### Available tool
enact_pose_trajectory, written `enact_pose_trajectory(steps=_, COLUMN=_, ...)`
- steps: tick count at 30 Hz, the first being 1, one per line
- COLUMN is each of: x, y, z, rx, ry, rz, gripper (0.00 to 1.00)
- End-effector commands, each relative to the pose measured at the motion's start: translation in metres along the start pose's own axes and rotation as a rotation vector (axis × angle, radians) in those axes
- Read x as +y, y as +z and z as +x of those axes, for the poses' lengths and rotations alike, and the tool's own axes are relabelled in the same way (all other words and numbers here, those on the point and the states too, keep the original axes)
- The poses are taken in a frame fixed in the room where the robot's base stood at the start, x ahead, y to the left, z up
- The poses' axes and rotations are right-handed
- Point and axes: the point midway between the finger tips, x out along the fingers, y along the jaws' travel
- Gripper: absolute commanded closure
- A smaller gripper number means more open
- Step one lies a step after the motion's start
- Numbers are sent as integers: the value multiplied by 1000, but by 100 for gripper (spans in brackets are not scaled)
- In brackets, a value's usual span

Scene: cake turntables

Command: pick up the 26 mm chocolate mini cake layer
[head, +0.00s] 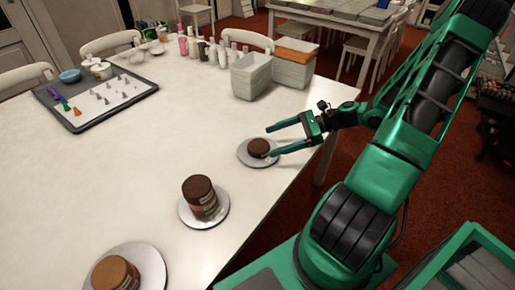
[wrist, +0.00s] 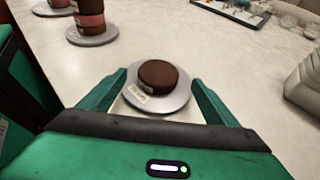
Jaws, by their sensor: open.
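A small dark chocolate cake layer (head: 258,147) lies alone on a round grey turntable (head: 246,158) near the right edge of the white table. In the wrist view the same chocolate layer (wrist: 158,75) sits on its turntable (wrist: 172,103), which has a small white label at its front. My gripper (head: 271,141) is open, with one green finger on each side of the layer in the picture. In the wrist view my gripper (wrist: 158,80) shows its fingers apart, with nothing held. I cannot tell whether the fingers are level with the layer.
A taller chocolate stack (head: 200,196) stands on a second turntable, and a brown-topped stack (head: 115,274) on a third at the front left. Grey bins (head: 251,76), bottles (head: 190,45) and a dark tray (head: 70,119) stand farther back. The middle of the table is clear.

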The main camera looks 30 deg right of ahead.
Motion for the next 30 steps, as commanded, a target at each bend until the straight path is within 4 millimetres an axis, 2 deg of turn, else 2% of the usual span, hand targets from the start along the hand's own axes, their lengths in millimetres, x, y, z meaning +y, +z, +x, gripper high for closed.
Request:
enact_pose_trajectory(steps=10, x=1, y=-5, z=44, rx=-1, ry=2, rz=0, gripper=16)
enact_pose_trajectory(steps=20, x=1, y=-5, z=50, rx=0, ry=1, rz=-1, gripper=16)
enact_pose_trajectory(steps=26, x=1, y=-5, z=50, rx=1, ry=0, rz=-1, gripper=60)
enact_pose_trajectory(steps=30, x=0, y=-5, z=50, rx=0, ry=0, rz=-1, gripper=61)
